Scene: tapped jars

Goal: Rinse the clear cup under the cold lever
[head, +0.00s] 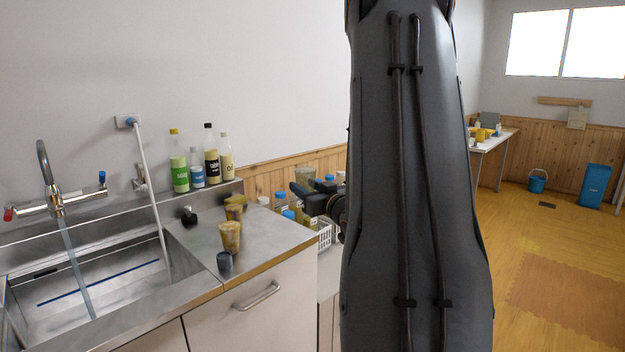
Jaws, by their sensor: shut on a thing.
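A wall tap (55,205) stands over the steel sink at the left. Its blue lever (102,178) is on the right end and its red lever (8,214) on the left end. A stream of water (75,265) runs from the spout into the sink. My gripper (300,193) is right of the counter, beside my arm, which hides part of it. It is shut on a small pale see-through thing (304,174) that looks like the clear cup; its outline is hard to make out.
Two yellowish stained cups (230,237), a small dark cup (224,262) and a black item (189,216) stand on the counter right of the sink (140,290). Several bottles (179,165) line the back ledge. Blue-capped jars (281,200) and a white basket (325,235) are near my gripper. A white hose (150,190) hangs into the sink.

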